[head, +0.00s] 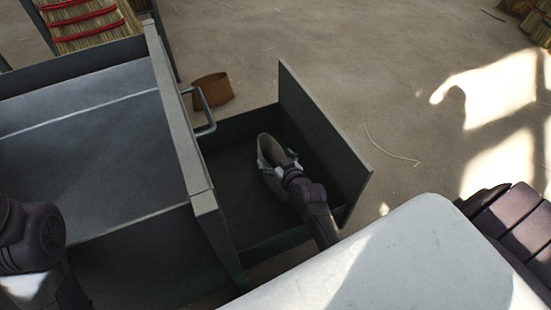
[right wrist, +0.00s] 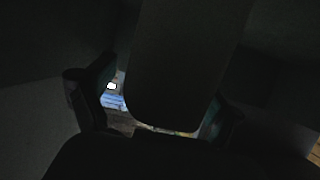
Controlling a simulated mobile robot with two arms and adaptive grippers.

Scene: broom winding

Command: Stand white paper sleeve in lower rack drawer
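The white paper sleeve (head: 265,143) stands roughly upright, slightly tilted, in the pulled-out lower rack drawer (head: 325,150). In the dark right wrist view, the sleeve (right wrist: 185,60) rises between the spread fingers of my right gripper (right wrist: 158,110). A lit gap shows between the left finger and the sleeve. The sleeve's bottom contact is hidden. Part of my left arm shows at lower left, without its fingers.
The upper drawer (head: 90,150) is wide and looks empty, with a metal handle (head: 206,112) on its front. A brown band (head: 212,90) lies on the floor beyond the drawer. Red-bound straw (head: 85,22) is at top left. The floor to the right is mostly clear.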

